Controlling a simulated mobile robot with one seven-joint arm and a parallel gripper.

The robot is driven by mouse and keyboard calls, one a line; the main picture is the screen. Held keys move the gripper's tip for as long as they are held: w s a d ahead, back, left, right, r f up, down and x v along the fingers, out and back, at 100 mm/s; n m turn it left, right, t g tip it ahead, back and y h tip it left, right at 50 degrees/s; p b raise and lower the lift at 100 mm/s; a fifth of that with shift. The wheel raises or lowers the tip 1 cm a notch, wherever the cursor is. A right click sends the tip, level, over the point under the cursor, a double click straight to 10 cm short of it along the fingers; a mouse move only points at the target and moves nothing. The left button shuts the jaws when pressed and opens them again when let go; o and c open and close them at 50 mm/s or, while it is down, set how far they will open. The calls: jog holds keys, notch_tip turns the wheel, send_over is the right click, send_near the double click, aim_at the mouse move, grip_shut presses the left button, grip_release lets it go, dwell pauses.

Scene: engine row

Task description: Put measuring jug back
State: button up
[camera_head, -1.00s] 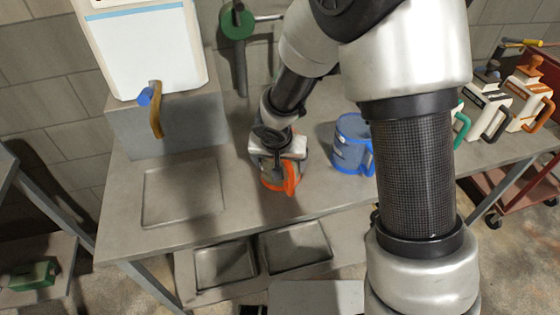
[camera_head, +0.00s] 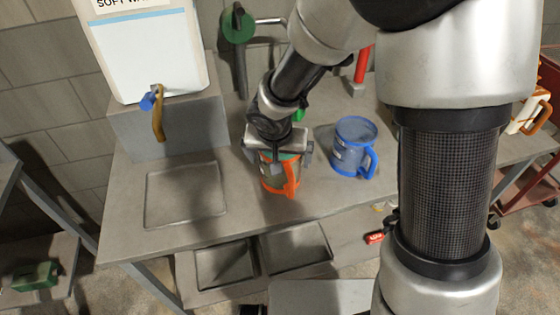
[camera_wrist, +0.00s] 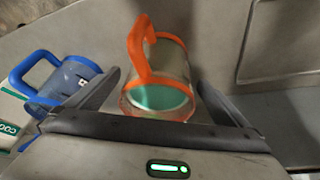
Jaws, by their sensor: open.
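A measuring jug with an orange rim and handle (camera_head: 290,178) stands on the grey bench. It also shows in the wrist view (camera_wrist: 172,62), with green inside its mouth. My gripper (camera_head: 279,150) is open at this orange jug, with one finger on each side of its rim in the wrist view (camera_wrist: 160,82). I cannot tell whether the fingers touch it. A second jug, with blue rim and handle (camera_head: 353,147), stands upright to the right. It shows at the left of the wrist view (camera_wrist: 68,82). My gripper partly hides the orange jug in the head view.
A white tank (camera_head: 150,55) with a brass tap (camera_head: 158,115) stands on a grey block (camera_head: 168,128). A square recess (camera_head: 185,195) in the bench is empty. Trays (camera_head: 225,265) sit below the front edge. A red object (camera_head: 374,238) lies lower right.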

jog(key=s+d+r+h, duration=0.1)
jog(key=s+d+r, duration=0.4)
jog(key=r, duration=0.4)
jog(key=s+d+r, duration=0.3)
jog(key=d+r, duration=0.3)
jog(key=r, duration=0.2)
jog(key=s+d+r, duration=0.2)
jog(key=s+r, duration=0.1)
jog(key=s, duration=0.2)
jog(key=s+d+r+n+t+y, duration=0.1)
jog(key=s+r, duration=0.1)
jog(key=s, duration=0.4)
jog(key=shift+s+d+r+p, duration=0.3)
jog(key=shift+d+r+p, duration=0.1)
jog(key=shift+p, duration=0.05)
notch_tip(320, 180, up, 4)
jog(key=p, duration=0.3)
jog(key=shift+f, duration=0.25)
